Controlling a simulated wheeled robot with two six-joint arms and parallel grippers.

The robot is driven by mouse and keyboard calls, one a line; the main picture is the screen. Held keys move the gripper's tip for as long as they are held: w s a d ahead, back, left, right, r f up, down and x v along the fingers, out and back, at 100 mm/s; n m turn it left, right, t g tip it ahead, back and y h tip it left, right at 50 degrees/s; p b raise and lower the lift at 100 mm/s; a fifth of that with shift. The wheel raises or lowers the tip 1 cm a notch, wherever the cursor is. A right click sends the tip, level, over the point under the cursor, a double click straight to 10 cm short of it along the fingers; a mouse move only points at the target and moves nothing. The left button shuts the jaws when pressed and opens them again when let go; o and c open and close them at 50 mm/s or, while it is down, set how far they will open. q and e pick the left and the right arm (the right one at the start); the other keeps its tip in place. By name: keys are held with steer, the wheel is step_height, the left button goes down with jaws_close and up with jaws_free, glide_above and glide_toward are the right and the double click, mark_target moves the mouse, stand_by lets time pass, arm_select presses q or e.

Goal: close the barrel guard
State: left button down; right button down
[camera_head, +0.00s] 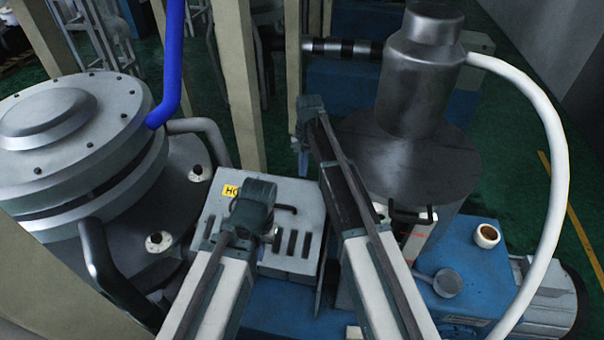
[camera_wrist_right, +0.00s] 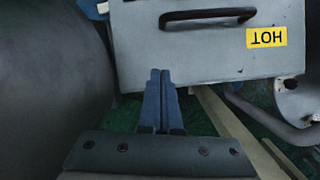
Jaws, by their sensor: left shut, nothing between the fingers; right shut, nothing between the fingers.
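The barrel guard (camera_head: 215,215) is a pale grey box-like cover with a yellow HOT label, a dark bar handle (camera_head: 286,208) and several dark slots. In the right wrist view its panel (camera_wrist_right: 205,60) fills the top, with the handle (camera_wrist_right: 207,14) and label upside down. How far the guard is swung is hard to tell. My left gripper (camera_head: 258,212) is shut and empty, over the guard and hiding part of it; its fingertips are mostly hidden. My right gripper (camera_head: 303,158) is shut and empty beyond the guard's far right corner. Its fingers (camera_wrist_right: 160,98) overlap the panel's edge in the wrist view.
A round bolted grey vessel (camera_head: 80,140) with bent pipes stands left. A dark metal hopper (camera_head: 420,90) with a white hose (camera_head: 555,190) stands right. A beige post (camera_head: 236,85) rises behind the guard. A blue machine base (camera_head: 475,265) lies at lower right.

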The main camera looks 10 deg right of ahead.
steer(key=b, duration=0.9)
glide_toward(297, 197)
steer(key=f, duration=0.1)
steer(key=s+f, duration=0.1)
steer(key=f, duration=0.1)
steer(key=s+f, duration=0.1)
steer(key=f, duration=0.1)
steer(key=shift+d, duration=0.25)
steer(key=s, duration=0.1)
steer(key=s+a, duration=0.1)
steer(key=shift+s+a+r+p, duration=0.2)
steer(key=shift+s+p, duration=0.1)
steer(key=shift+s, duration=0.1)
steer(key=shift+s+a, duration=0.25)
steer(key=shift+s, duration=0.15)
steer(key=shift+w, duration=0.1)
